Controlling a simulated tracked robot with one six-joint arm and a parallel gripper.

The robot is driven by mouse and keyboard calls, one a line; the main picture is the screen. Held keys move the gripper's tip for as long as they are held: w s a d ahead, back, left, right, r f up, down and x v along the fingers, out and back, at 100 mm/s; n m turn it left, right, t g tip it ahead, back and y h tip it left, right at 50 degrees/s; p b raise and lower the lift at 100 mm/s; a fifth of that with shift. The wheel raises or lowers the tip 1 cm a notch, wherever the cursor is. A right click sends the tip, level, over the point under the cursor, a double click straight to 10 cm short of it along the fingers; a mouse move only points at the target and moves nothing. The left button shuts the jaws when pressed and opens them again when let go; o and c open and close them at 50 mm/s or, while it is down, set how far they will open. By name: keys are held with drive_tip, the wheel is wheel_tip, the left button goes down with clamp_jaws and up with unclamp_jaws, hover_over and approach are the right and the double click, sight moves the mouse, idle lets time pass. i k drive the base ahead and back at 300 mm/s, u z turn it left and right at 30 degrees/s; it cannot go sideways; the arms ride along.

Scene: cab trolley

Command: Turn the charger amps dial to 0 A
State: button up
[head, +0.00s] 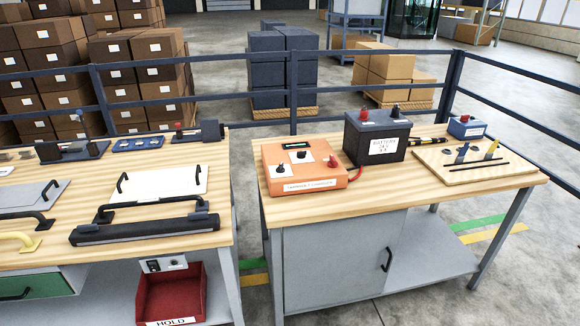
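The charger is an orange box (305,177) on the right-hand wooden table, near its left end. A white label with small text is on its front edge. Its top carries a black dial (281,169) on a white plate at the left, another black dial (302,156) on a white plate near the middle, and a red knob (332,161) at the right. A small dark display (297,145) is at the back. Which dial sets the amps, and where each points, is too small to tell. My gripper is not in view.
A black battery (376,142) stands right of the charger, with a red lead between them. A wooden board with small parts (474,166) lies further right. A gap separates this table from the left bench (208,222). Blue railings (293,92) run behind.

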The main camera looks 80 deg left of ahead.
sight(300, 155)
drive_tip(key=u, duration=2.25)
drive_tip(key=i, duration=1.8)
drive_tip(key=u, duration=0.15)
